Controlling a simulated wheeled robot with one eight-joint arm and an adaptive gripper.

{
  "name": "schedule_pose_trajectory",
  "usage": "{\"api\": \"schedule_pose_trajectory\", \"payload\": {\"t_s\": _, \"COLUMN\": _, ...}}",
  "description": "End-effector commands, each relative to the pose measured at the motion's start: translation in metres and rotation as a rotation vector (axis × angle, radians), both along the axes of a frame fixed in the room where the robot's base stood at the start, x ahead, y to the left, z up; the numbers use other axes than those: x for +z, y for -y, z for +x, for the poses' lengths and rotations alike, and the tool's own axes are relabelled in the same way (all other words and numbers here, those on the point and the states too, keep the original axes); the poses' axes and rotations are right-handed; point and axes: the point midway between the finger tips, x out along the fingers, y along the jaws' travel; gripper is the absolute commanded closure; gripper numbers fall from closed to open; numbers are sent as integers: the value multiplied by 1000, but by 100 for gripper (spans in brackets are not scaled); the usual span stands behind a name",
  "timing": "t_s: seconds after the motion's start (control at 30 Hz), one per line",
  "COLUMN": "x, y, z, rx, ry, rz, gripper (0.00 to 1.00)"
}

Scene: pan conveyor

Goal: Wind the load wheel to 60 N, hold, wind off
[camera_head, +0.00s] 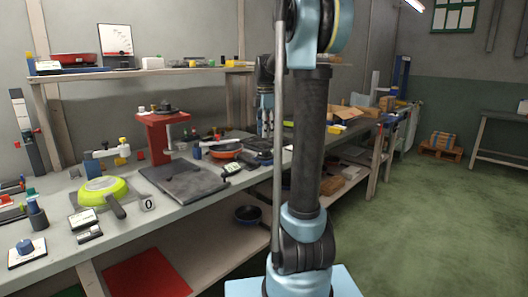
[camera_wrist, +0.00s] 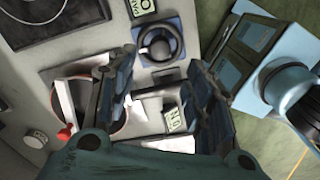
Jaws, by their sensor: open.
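The load wheel (camera_wrist: 159,44) is a dark handwheel on a blue-grey square base, in the upper middle of the wrist view. My gripper (camera_wrist: 163,60) is open, its two dark fingers spread either side of the wheel's lower edge. The fingertips appear close to the wheel, but I cannot tell whether they touch it. A small pale display (camera_wrist: 175,119) with an upside-down "0" and "N" lies between the fingers. In the head view my arm hides part of the bench, and I cannot clearly make out the wheel or the fingertips there.
An orange pan (camera_head: 226,151) lies farther back.

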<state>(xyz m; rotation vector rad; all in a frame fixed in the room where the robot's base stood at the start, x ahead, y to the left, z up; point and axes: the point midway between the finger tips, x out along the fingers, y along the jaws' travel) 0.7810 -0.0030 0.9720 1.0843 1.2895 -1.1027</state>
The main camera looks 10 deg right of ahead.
Motion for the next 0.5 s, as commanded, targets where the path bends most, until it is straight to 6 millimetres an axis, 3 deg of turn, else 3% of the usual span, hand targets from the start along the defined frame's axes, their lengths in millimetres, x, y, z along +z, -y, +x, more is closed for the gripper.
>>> {"api": "schedule_pose_trajectory", "payload": {"t_s": 0.3, "x": -53, "y": 0, "z": -1, "rx": -1, "ry": 0, "rz": 0, "gripper": 52}}
{"api": "schedule_pose_trajectory", "payload": {"t_s": 0.5, "x": -78, "y": 0, "z": -1, "rx": -1, "ry": 0, "rz": 0, "gripper": 52}}
